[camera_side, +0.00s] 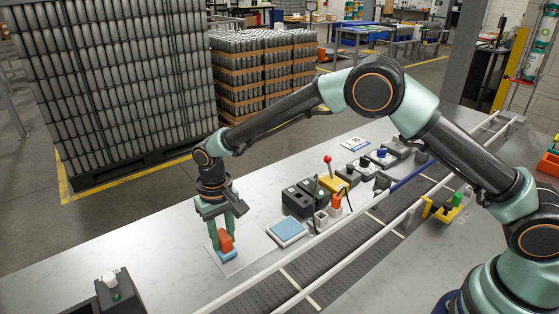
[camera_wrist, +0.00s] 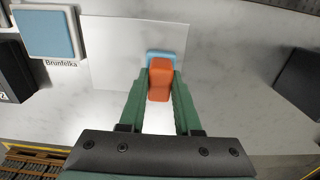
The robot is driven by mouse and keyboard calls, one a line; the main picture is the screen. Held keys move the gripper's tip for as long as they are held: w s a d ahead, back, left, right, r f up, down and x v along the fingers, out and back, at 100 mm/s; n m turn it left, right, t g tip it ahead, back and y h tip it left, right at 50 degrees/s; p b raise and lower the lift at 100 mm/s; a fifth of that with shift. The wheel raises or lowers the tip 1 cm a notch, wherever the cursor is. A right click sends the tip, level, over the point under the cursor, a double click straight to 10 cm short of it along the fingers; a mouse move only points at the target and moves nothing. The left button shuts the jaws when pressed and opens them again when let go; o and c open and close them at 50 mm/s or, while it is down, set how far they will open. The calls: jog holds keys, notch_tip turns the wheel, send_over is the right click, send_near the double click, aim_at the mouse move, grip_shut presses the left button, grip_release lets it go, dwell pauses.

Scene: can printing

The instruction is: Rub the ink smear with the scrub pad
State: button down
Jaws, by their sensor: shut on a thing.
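My gripper (camera_side: 221,240) points down with its green fingers shut on the orange handle of the scrub pad (camera_side: 226,243). In the wrist view the scrub pad (camera_wrist: 160,80) sits between the fingertips (camera_wrist: 159,88), with its light-blue pad showing beyond the handle. The blue underside is low over a white sheet (camera_side: 256,246) on the table. It looks to be at the sheet's surface, but I cannot tell whether it touches. The sheet also shows in the wrist view (camera_wrist: 112,60). I see no ink smear in either view; it may be hidden under the pad.
A white-framed blue pad (camera_side: 287,230) lies right of the sheet, labelled "Brunfelka" in the wrist view (camera_wrist: 46,35). Black boxes (camera_side: 304,198) and a red-knobbed lever (camera_side: 328,170) stand behind it. A railed conveyor (camera_side: 330,265) runs along the right. A dark box (camera_side: 112,290) stands front left.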

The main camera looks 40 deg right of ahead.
jog(key=shift+a, duration=0.55)
jog(key=shift+a+r, duration=0.1)
jog(key=shift+a, duration=0.05)
jog(key=shift+r, duration=3.95)
